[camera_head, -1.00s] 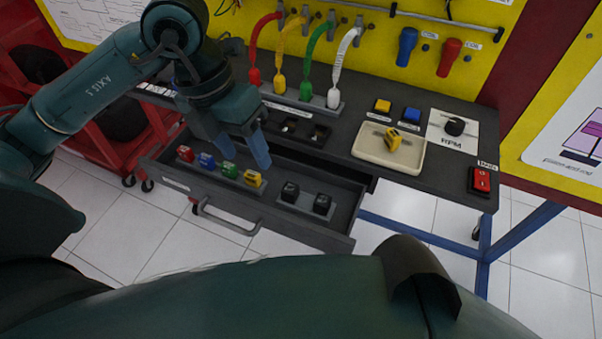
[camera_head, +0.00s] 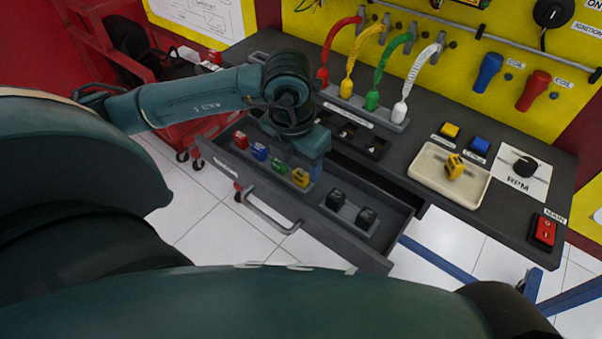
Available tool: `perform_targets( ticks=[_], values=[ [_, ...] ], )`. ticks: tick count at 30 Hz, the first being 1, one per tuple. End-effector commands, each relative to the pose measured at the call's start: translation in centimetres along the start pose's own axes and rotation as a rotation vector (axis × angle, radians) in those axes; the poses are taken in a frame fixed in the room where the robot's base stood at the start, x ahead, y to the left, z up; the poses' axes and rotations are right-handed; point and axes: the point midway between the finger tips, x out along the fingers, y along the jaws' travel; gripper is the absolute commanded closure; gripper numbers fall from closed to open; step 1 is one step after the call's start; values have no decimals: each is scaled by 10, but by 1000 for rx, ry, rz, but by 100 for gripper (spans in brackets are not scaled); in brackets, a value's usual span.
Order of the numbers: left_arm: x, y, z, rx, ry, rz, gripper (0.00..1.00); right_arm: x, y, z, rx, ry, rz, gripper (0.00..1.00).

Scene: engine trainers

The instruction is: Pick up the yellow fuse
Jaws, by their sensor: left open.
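A yellow fuse (camera_head: 300,178) stands at the right end of a row of coloured fuses in the open drawer (camera_head: 285,212). Another yellow fuse-like piece (camera_head: 454,167) lies in the cream tray (camera_head: 425,177) on the bench. My left gripper (camera_head: 312,168) is open and points down over the drawer, right by the yellow fuse in the row. Its fingers partly overlap each other in this view, and I cannot tell whether they touch the fuse. My right gripper is out of view.
Red (camera_head: 240,140), blue (camera_head: 259,151) and green (camera_head: 279,164) fuses stand left of the yellow one. Two black blocks (camera_head: 351,208) sit in the drawer's right part. Coloured cables (camera_head: 378,75) rise at the bench's back. The drawer handle (camera_head: 268,214) sticks out in front.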

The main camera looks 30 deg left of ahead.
Motion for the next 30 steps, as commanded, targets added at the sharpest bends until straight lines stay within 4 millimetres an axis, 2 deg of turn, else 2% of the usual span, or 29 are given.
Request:
perform_targets(
  ticks=[3,6,13,30],
  values=[
    [17,0,0,-1,3,0,47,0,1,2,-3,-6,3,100],
    [24,0,0,0,2,-1,47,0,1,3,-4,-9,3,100],
    [25,0,0,0,0,0,47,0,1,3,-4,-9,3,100],
    [24,0,0,0,0,0,93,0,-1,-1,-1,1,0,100]
  ],
)
